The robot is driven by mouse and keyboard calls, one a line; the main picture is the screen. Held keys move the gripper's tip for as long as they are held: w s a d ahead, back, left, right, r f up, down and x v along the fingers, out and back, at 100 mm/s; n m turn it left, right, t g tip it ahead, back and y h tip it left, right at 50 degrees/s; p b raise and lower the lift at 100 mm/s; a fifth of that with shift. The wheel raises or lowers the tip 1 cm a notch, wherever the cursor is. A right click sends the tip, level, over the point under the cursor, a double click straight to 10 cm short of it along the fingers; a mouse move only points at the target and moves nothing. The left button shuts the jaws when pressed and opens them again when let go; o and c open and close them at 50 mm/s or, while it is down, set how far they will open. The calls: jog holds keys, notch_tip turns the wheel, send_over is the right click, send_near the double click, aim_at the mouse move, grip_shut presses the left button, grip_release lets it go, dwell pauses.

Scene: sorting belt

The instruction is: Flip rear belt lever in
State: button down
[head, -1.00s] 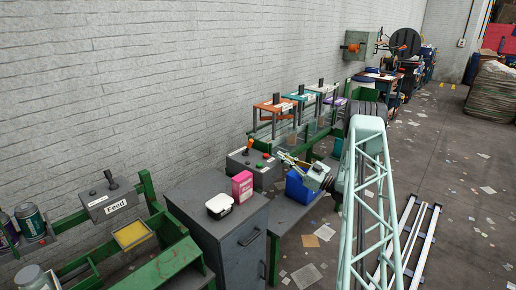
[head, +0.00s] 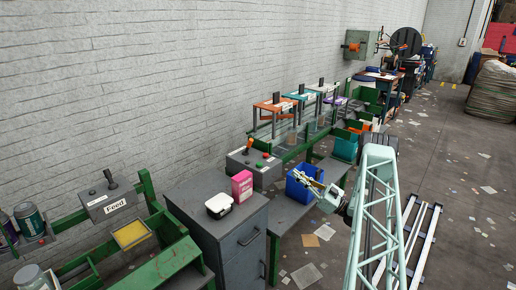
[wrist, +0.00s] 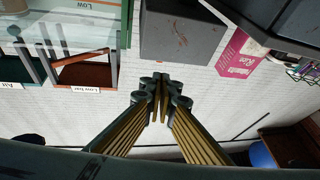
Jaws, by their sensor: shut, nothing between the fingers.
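A grey control box (head: 254,168) stands by the wall in the head view, with an orange-handled lever (head: 248,146) and red and green buttons on top. A second grey box labelled "Feed" (head: 108,201) at the left has a black lever (head: 110,179). I cannot tell which lever is the rear belt lever. My gripper (head: 297,176) is above the blue bin, right of the control box and apart from it. In the wrist view my gripper (wrist: 161,88) is shut and empty. A plain grey box face (wrist: 183,38) shows beyond it there, with no lever visible.
A pink box (head: 242,186) and a black-and-white container (head: 219,206) stand on the grey cabinet (head: 190,210). The blue bin (head: 305,190) is on the bench. Orange (head: 275,105) and teal (head: 298,97) frames stand behind. The floor at the right has scattered paper and a rail.

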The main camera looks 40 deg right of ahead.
jog(key=shift+w, duration=0.1)
jog(key=b, duration=0.2)
send_near(249, 147)
jog(key=w+r, duration=0.2)
jog(key=w+a+r, duration=0.1)
jog(key=w+r, duration=0.1)
jog(key=r, duration=0.1)
jog(key=shift+w+r, duration=0.25)
jog(key=shift+r, duration=0.05)
dwell(0.6)
